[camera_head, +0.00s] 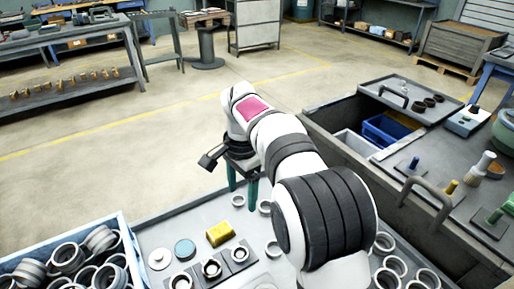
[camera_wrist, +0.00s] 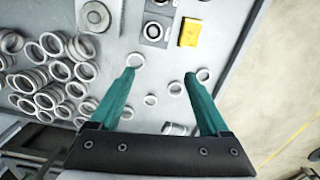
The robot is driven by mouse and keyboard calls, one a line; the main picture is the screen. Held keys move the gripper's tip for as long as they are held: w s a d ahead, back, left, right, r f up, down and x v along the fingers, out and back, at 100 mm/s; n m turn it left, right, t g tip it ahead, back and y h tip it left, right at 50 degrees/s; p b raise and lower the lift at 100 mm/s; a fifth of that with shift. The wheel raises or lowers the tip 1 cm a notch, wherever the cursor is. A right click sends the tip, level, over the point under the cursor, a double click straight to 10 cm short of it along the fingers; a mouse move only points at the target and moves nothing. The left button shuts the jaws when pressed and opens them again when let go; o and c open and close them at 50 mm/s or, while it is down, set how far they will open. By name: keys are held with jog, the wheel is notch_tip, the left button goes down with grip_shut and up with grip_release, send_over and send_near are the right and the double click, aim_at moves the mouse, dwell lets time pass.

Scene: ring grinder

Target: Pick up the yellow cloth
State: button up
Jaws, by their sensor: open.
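The yellow cloth (camera_head: 219,233) looks like a small folded block. It lies on the grey work table (camera_head: 150,229), beside a dark fixture holding rings. In the wrist view the cloth (camera_wrist: 190,32) is at the upper right, beyond the right fingertip. My gripper (camera_head: 243,190) has two green fingers, which point down over the table's far part. In the wrist view my gripper (camera_wrist: 161,72) is open, with nothing between its fingers. It is apart from the cloth, which is in full view there.
The dark fixture (camera_wrist: 155,28) with rings sits right beside the cloth. Many loose metal rings (camera_wrist: 50,95) lie on the table. A bin of rings (camera_head: 124,226) stands at the left. Open floor lies beyond the table.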

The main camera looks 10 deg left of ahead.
send_near(220, 229)
jog(key=shift+m, duration=0.4)
notch_tip(220, 229, down, 10)
jog(key=shift+s+a+f, duration=0.1)
jog(key=shift+s+f, duration=0.05)
jog(key=shift+s, duration=0.05)
jog(key=c, duration=1.1)
notch_tip(220, 229, up, 5)
jog(key=shift+f, duration=0.25)
jog(key=w+d+r, duration=0.1)
jog(key=d+r, duration=0.5)
jog(key=d, duration=0.5)
jog(key=shift+d+r, duration=0.3)
jog(key=shift+d, duration=0.05)
jog(key=shift+w, duration=0.1)
